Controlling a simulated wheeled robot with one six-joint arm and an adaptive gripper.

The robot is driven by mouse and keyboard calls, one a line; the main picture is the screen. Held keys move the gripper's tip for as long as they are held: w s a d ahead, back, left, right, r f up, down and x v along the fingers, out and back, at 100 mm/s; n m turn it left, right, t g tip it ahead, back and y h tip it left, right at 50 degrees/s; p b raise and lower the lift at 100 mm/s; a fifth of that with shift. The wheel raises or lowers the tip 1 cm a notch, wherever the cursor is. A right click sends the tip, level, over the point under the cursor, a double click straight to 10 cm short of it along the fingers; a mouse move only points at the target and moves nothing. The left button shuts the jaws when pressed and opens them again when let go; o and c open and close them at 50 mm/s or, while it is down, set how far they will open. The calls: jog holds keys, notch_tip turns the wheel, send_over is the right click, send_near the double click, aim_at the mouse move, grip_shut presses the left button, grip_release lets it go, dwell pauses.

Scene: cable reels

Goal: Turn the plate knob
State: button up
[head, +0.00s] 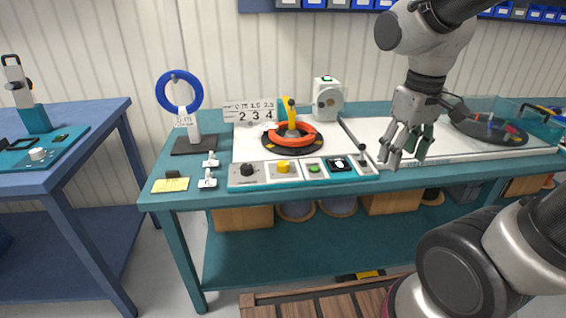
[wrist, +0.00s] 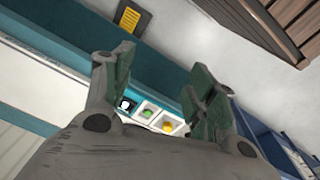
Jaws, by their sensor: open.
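A control panel (head: 300,182) lies along the bench's front edge. It carries a black knob (head: 246,170), a yellow knob (head: 283,167), a green button (head: 314,168) and a dark switch plate with a white mark (head: 339,164). No label that I can read tells which one is the plate knob. My gripper (head: 404,156) is open and empty, pointing down, to the right of the panel and apart from it. In the wrist view, the yellow knob (wrist: 172,127) and green button (wrist: 148,113) show between my open fingers (wrist: 152,92); the black knob is not seen there.
A black turntable with an orange ring (head: 291,137) sits behind the panel. A stand with a blue ring (head: 180,92) is at left, and a lever (head: 351,132) rises near the panel's right end. A dark reel (head: 488,128) lies at right. A wooden pallet (head: 320,300) is on the floor.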

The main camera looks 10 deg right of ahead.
jog(key=w+a+f+n+h, duration=0.1)
jog(key=w+a+f+n, duration=0.2)
jog(key=w+n, duration=0.15)
jog(key=w+a+f+n+h, duration=0.1)
jog(key=w+a+f+n, duration=0.25)
jog(key=w, duration=0.25)
jog(key=n+t+y, duration=0.2)
jog(key=n+t, duration=0.2)
jog(key=n, duration=1.9)
send_near(283, 163)
jog(key=f, duration=0.1)
jog(key=shift+g, duration=0.3)
jog(key=x, duration=0.7)
jog(key=shift+w+f, duration=0.25)
jog(key=shift+w, duration=0.2)
jog(key=shift+c, duration=0.5)
jog(key=c, duration=0.9)
